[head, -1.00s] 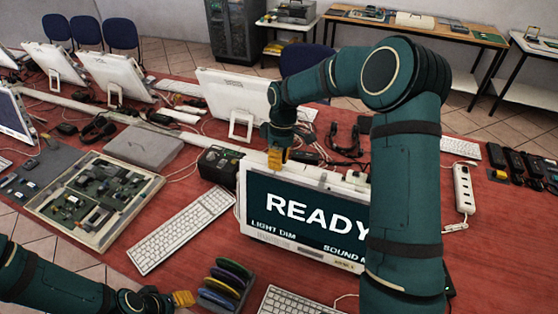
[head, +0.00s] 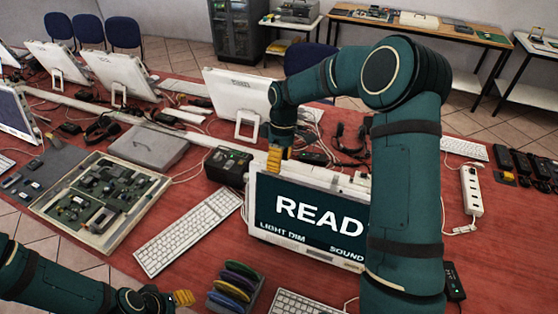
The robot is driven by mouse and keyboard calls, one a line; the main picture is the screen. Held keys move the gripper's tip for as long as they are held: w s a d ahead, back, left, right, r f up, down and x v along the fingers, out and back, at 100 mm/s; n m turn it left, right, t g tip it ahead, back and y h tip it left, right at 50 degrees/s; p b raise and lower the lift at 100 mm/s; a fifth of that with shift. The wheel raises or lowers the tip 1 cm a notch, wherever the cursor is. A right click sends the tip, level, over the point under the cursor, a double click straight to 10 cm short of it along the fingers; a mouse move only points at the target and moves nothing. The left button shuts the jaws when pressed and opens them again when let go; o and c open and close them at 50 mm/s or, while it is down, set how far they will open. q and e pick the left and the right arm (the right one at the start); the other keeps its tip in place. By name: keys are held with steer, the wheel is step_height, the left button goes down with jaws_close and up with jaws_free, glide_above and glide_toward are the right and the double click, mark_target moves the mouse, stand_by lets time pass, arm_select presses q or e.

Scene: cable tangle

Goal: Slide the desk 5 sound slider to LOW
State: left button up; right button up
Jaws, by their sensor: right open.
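A screen (head: 305,213) on the red desk reads "READ", with "LIGHT DIM" and "SOUND" along its bottom; its right part is hidden behind my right arm. I cannot make out a slider knob or a LOW mark, and no desk number is readable. My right gripper (head: 274,158), with yellow fingers, is open and points down at the screen's top left corner; I cannot tell whether it touches. My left gripper (head: 183,297) is low in the picture, left of a rack of coloured discs (head: 235,287); its finger gap is not clear.
A black box (head: 228,166) stands left of the screen. A white keyboard (head: 188,234) and a tray of electronic parts (head: 100,203) lie further left. A power strip (head: 471,191) lies right of my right arm. Loose cables lie behind the screen.

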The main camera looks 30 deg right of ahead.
steer(key=v, duration=1.2)
steer(key=shift+f, duration=0.1)
